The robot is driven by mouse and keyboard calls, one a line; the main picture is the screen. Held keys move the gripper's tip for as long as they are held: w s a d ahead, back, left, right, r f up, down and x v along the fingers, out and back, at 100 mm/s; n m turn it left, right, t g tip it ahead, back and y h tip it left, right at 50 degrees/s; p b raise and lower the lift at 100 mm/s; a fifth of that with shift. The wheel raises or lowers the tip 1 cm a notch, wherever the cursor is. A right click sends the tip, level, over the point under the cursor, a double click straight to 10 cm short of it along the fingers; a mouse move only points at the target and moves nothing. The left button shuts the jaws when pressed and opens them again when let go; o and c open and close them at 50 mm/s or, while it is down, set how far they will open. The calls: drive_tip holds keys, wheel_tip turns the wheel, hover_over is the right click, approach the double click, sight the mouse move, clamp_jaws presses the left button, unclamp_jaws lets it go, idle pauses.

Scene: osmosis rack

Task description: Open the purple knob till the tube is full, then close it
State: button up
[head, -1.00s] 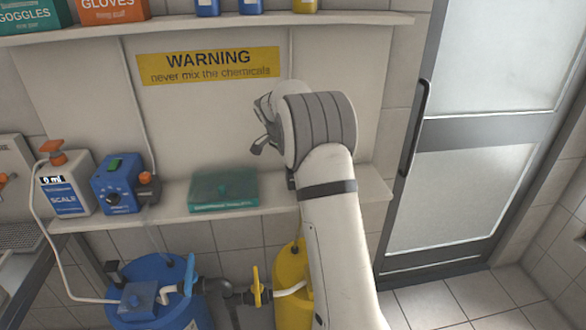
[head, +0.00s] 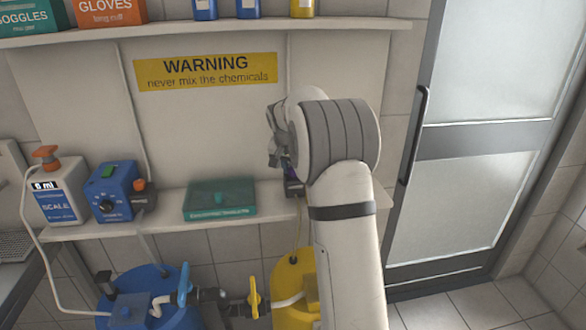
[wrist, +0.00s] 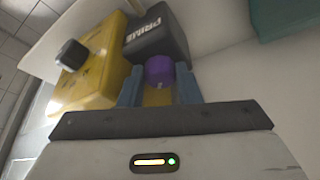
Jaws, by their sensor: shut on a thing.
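The purple knob (wrist: 159,69) shows in the wrist view beside a dark block marked PRIME (wrist: 156,36) on a yellow device (wrist: 88,75). My gripper (wrist: 159,88) is shut on the knob, one blue-grey finger on each side. In the head view, my arm hides most of the device, and only a small dark and purple part (head: 291,181) shows at the right of the shelf. A thin pale tube (head: 298,220) runs between the shelf and the yellow drum; its fill level cannot be told.
Blue (head: 150,285) and yellow drums (head: 293,277) stand below. A door (head: 480,150) is at right.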

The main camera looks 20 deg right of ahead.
drive_tip(key=o, duration=1)
drive_tip(key=shift+c, duration=0.2)
drive_tip(key=shift+r+p, duration=0.3)
drive_tip(key=p+v, duration=0.3)
drive_tip(key=v, duration=0.4)
drive_tip(key=shift+a+r, duration=0.15)
drive_tip(key=shift+a, duration=0.05)
drive_tip(key=shift+c, duration=0.2)
